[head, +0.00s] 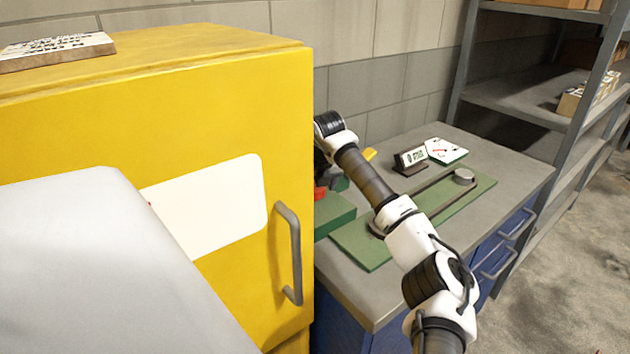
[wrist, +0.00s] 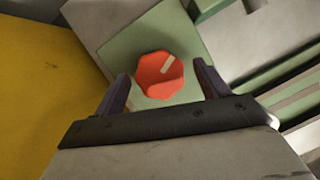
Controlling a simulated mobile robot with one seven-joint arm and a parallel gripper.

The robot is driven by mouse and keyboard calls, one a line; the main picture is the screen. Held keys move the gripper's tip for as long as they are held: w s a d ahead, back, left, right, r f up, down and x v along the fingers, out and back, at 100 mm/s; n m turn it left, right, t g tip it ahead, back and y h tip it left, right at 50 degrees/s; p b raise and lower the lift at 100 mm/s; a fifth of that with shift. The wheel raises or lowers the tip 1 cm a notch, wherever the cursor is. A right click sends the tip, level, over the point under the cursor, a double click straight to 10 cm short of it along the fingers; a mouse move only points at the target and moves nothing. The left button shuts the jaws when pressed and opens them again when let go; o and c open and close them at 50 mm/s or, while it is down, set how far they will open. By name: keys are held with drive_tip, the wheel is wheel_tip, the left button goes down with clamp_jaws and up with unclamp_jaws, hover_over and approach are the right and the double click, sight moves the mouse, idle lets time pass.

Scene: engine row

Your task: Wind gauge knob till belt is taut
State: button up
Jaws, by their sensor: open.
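The knob (wrist: 160,75) is red-orange and many-sided, with a pale mark on its face, and sits on a green block in the wrist view. A small part of it shows red in the head view (head: 320,193), mostly hidden behind the yellow cabinet and my arm. My gripper (wrist: 165,83) is open, with one finger on each side of the knob; I cannot tell whether they touch it. The belt (head: 437,192) is a dark band on a green plate (head: 372,252), running to a grey pulley (head: 464,177). Its near end is hidden by my arm.
A yellow cabinet (head: 285,130) with a grey handle (head: 290,255) stands close on the left. On the grey bench (head: 520,170) are a small display (head: 411,158) and a white card (head: 446,150). A metal shelf (head: 530,95) stands behind on the right.

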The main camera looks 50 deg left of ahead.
drive_tip(key=c, duration=1)
drive_tip(key=shift+m+t+b, duration=0.3)
drive_tip(key=shift+m, duration=0.4)
drive_tip(key=o, duration=1)
drive_tip(key=b+v, duration=0.3)
drive_tip(key=v, duration=1.1)
drive_tip(key=shift+a+b, duration=0.2)
drive_tip(key=shift+b, duration=0.1)
